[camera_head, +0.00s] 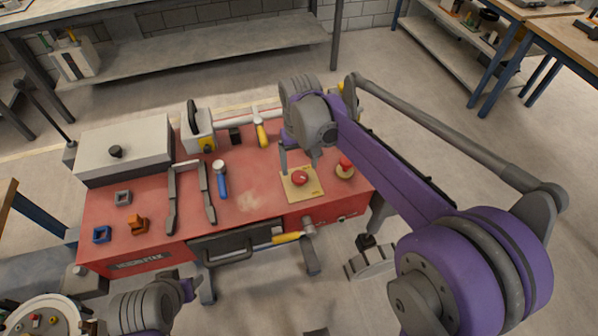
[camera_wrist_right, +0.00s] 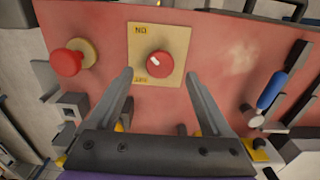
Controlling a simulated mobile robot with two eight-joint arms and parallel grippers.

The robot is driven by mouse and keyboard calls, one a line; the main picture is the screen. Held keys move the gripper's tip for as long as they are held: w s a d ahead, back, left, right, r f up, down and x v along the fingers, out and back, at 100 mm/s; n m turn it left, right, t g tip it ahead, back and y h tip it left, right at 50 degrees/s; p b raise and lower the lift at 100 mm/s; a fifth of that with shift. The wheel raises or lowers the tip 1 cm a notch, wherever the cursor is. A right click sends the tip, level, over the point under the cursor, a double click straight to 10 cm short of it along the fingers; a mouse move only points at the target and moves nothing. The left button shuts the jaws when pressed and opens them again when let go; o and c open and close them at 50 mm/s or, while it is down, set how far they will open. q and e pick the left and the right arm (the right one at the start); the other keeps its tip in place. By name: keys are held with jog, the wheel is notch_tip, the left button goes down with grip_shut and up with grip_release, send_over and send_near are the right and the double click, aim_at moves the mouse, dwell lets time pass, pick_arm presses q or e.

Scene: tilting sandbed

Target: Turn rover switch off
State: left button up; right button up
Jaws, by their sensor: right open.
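The rover switch is a round red knob (camera_head: 300,178) on a square tan plate (camera_head: 313,189) on the red bench top. In the right wrist view the knob (camera_wrist_right: 160,65) shows a short white mark, slanted toward upper left. My right gripper (camera_head: 299,164) is open and empty above the plate. In the wrist view its fingertips (camera_wrist_right: 160,76) stand either side of the knob, apparently apart from it. Part of my left gripper (camera_head: 184,290) shows low at left; its fingers are unclear.
A red mushroom button (camera_head: 344,163) stands close right of the plate. A blue-handled tool (camera_head: 222,183), dark-handled tools (camera_head: 208,196) and a grey box (camera_head: 125,148) lie left. A yellow-handled tool (camera_head: 260,133) lies behind. Bare red surface separates the blue-handled tool from the plate.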

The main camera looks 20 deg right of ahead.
aim_at(299, 176)
jog(key=shift+w+f, duration=0.1)
jog(key=shift+f, duration=2.1)
jog(key=shift+c, duration=0.3)
grip_shut()
